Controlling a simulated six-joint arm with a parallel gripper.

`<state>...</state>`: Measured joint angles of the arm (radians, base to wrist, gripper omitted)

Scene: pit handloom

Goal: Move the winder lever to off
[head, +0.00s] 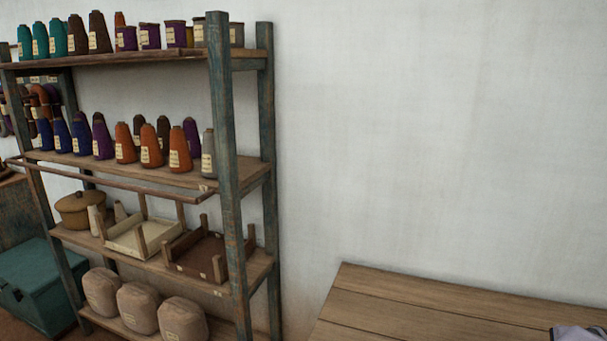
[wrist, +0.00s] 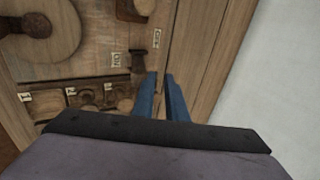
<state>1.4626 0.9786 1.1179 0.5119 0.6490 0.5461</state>
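In the wrist view a wooden panel (wrist: 85,55) carries two small pale labels. The left one (wrist: 116,60) seems to read ON and the right one (wrist: 157,38) seems to read OFF, both blurred. A short dark piece, which looks like the winder lever (wrist: 138,62), stands between them, closer to the left label. My gripper (wrist: 161,76) has two blue fingers with a narrow gap between them and nothing seen in it. The left fingertip is just right of the dark piece; I cannot tell whether they touch. The head view does not show the lever or fingers.
A round wooden disc (wrist: 40,28) and several labelled dark knobs or cups (wrist: 85,96) are left of my fingers. A white wall (wrist: 270,90) is on the right. The head view shows a yarn shelf (head: 222,150) and a largely bare wooden tabletop (head: 400,305).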

